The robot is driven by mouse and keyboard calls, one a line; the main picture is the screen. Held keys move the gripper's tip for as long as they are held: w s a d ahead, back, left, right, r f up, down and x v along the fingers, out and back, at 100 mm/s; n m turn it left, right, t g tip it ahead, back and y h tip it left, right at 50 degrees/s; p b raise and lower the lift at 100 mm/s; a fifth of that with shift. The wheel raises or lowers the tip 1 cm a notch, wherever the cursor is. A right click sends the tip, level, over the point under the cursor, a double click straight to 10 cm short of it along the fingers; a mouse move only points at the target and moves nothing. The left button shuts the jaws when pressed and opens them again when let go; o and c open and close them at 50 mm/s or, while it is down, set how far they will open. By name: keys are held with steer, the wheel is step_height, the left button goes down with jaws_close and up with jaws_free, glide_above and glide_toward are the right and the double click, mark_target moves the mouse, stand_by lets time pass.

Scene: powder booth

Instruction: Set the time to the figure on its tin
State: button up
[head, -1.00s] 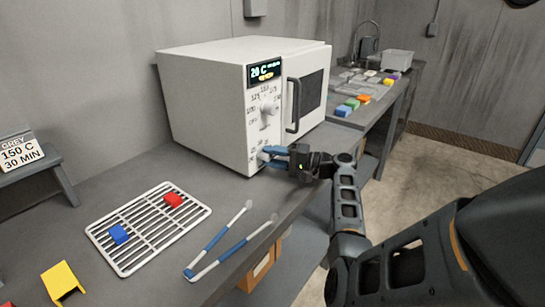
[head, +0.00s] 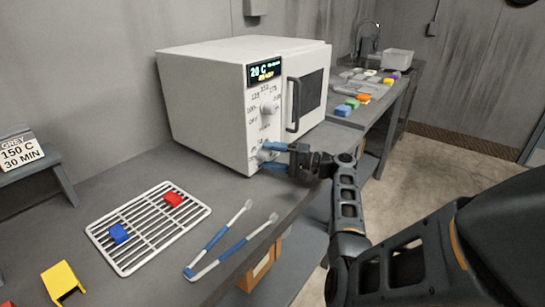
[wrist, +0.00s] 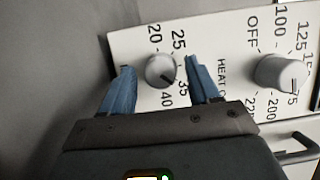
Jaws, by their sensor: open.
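A white label reading GREY, 150 C, 30 MIN (head: 22,153) stands on a small grey stand at the far left; no separate tin shape is clear. The white oven (head: 210,100) has a display (head: 265,71) showing 20 C, with smaller text too small to read. My gripper (head: 267,153) is open at the lower dial on its front panel. In the wrist view, its blue fingers (wrist: 160,82) stand on either side of this time dial (wrist: 158,67), apart from it. The upper dial (wrist: 279,70) is a temperature dial.
A white wire rack (head: 148,228) holds a blue and a red piece. The oven handle (head: 293,104) projects beside the panel. Coloured blocks (head: 352,103) sit behind, right.

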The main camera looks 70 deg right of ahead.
steer(key=s, duration=0.2)
steer(key=s+b, duration=0.1)
steer(key=s, duration=0.2)
steer(key=s+d, duration=0.1)
steer(key=s, duration=0.1)
steer(key=shift+s+f+b, duration=0.1)
steer(key=shift+s+b, duration=0.2)
steer(key=shift+s, duration=0.1)
